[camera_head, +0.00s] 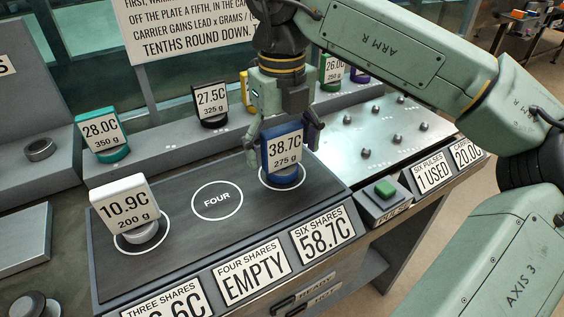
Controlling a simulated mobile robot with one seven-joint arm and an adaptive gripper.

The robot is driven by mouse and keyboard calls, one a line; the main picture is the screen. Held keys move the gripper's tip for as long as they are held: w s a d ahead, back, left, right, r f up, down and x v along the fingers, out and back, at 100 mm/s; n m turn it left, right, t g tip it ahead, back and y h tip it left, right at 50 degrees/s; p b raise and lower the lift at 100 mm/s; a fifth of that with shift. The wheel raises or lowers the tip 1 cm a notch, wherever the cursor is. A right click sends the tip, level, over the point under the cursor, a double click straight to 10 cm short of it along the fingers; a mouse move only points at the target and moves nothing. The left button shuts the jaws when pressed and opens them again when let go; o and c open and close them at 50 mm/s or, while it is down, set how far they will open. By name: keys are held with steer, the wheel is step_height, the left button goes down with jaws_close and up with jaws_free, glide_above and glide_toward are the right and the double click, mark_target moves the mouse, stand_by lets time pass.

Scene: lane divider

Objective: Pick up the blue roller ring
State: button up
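The blue roller ring (284,179) stands upright in the white circle at the right end of the dark plate (215,246), behind the "SIX SHARES 58.7C" label. It carries a tag (284,148) reading 38.7C, 275 g. My gripper (284,140) points down directly over it, with one finger at the left and one at the right of the tagged upper part. The fingers are apart, with the blue piece between them. The tag hides part of the ring and fingers, so I cannot tell whether they touch it.
A white-tagged piece (125,205) reading 10.9C, 200 g stands in the plate's left circle. The middle circle, marked FOUR, is empty. Teal (101,136), black (211,103) and green (332,72) tagged pieces stand on the shelf behind. A green button (385,189) is at the right.

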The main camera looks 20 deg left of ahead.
steer(key=c, duration=1.4)
steer(key=shift+o, duration=0.2)
steer(key=shift+r, duration=0.1)
